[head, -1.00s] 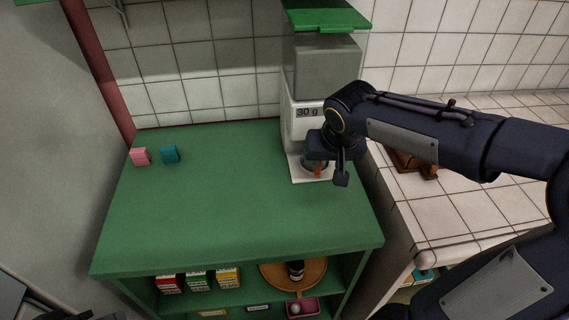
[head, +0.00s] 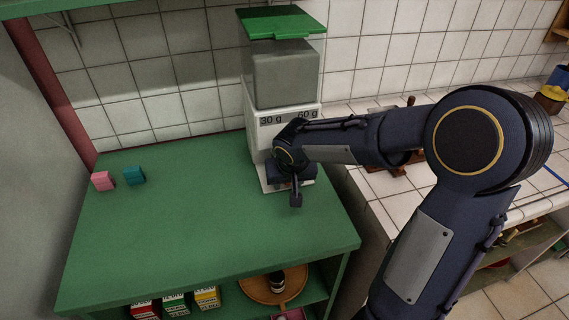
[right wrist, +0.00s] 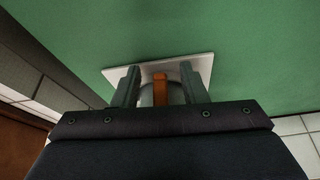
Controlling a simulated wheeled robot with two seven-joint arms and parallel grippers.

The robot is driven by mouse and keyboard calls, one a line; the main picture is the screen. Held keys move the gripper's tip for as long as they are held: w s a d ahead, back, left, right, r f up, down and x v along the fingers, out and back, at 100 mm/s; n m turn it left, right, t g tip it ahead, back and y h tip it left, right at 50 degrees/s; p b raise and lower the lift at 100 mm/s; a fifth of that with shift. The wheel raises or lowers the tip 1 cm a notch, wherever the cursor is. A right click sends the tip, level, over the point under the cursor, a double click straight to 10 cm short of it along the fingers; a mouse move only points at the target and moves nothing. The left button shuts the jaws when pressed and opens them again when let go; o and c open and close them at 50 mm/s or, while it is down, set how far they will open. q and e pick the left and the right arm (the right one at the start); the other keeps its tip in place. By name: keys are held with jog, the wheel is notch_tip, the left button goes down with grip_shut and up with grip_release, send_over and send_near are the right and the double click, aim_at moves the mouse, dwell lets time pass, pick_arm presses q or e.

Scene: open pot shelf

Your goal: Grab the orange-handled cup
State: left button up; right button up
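The cup's orange handle (right wrist: 160,92) shows upright between my right gripper's fingers in the right wrist view. Part of a grey round cup body (right wrist: 176,94) shows behind the handle. The cup stands at the white base plate (right wrist: 146,70) of the dispenser (head: 284,122). My right gripper (right wrist: 163,84) is open, one finger on each side of the handle, with a gap on both sides. In the head view my right gripper (head: 291,184) is low at the dispenser's front and hides most of the cup. My left gripper is not in view.
The green shelf top (head: 190,225) is clear in front and to the left. A pink block (head: 103,181) and a teal block (head: 134,175) stand at its left. Boxes and a round wooden tray (head: 262,290) are on the shelf below. A tiled counter (head: 385,205) lies to the right.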

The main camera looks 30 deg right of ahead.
grip_shut()
